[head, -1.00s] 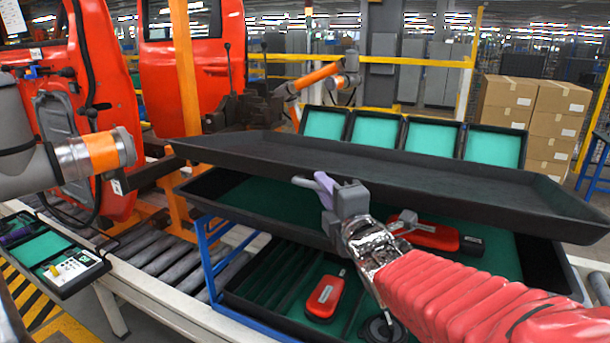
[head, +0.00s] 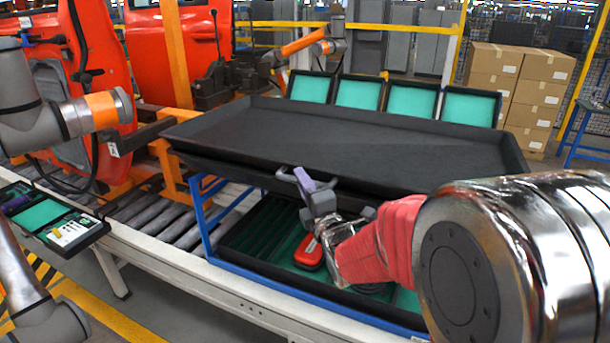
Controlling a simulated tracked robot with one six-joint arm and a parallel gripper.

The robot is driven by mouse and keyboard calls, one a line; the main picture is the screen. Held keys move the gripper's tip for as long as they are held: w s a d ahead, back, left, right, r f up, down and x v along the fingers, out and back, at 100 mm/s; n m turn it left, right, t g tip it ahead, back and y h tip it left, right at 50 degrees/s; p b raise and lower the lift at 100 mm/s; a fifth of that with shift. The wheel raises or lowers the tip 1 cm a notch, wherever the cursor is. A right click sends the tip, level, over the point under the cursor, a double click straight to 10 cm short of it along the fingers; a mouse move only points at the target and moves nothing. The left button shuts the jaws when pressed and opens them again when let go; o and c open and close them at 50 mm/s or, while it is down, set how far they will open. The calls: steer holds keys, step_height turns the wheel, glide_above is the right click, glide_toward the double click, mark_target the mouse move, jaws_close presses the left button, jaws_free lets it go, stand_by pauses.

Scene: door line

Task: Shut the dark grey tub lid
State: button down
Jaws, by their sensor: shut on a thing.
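The dark grey tub lid (head: 345,137) lies low and almost flat over the dark tub (head: 215,167) in the head view. The tub's rim shows as a thin dark band beneath the lid's left and front edges. Its inside is now hidden, and I cannot tell whether the lid touches the rim all round. My gripper (head: 301,179), with a purple pad on one finger, is at the lid's front edge. It is shut on the light grey handle (head: 286,175) there.
A blue frame (head: 206,225) holds a green-lined lower tray with a red tool (head: 309,252). Several teal-lined open boxes (head: 358,94) stand behind the lid. Another grey arm (head: 45,125) and orange fixtures (head: 172,165) stand at left. Cartons (head: 515,90) stand back right.

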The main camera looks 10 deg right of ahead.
steer(key=shift+s+a+f, duration=0.1)
steer(key=shift+a+f, duration=0.1)
steer(key=shift+f, duration=0.9)
steer(key=c, duration=2.1)
jaws_free()
steer(key=shift+o, duration=0.3)
steer(key=shift+d, duration=0.1)
